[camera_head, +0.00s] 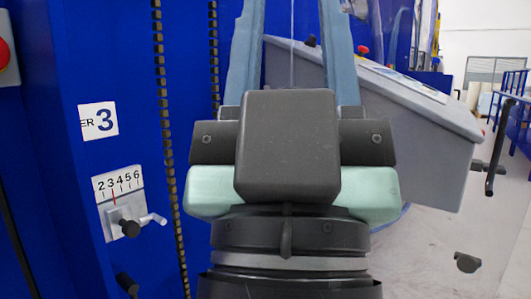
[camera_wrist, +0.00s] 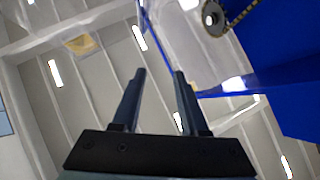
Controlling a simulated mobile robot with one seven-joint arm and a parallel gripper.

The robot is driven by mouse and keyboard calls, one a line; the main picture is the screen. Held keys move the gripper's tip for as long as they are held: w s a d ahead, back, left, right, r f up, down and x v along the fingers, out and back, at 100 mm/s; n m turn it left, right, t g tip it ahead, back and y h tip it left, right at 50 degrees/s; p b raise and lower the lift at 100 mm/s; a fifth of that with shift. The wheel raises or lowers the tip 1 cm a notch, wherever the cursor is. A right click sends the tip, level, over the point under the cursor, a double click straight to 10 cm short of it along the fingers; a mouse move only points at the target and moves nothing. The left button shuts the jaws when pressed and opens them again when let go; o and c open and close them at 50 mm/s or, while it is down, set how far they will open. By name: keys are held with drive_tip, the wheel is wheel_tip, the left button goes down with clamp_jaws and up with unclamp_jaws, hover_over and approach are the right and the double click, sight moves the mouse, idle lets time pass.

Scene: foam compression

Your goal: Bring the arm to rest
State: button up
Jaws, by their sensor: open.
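My gripper (camera_head: 291,30) fills the middle of the head view, seen from behind. Its two blue-grey fingers point up and run out of the top of the picture, with a wide gap between them. In the wrist view my gripper (camera_wrist: 159,74) shows both fingers spread apart, with nothing between them. The fingers point up toward the ceiling (camera_wrist: 95,85) there, and no object touches them.
A grey console (camera_head: 425,125) is behind my gripper on the right. Floor shows at lower right.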

wheel_tip(320, 180, up, 37)
drive_tip(key=a+y+p, duration=0.1)
drive_tip(key=y+p, duration=0.1)
drive_tip(key=p, duration=3.6)
drive_tip(key=shift+w+a+r+g, duration=0.15)
drive_tip(key=shift+w+a+g, duration=0.2)
drive_tip(key=shift+a+g, duration=0.05)
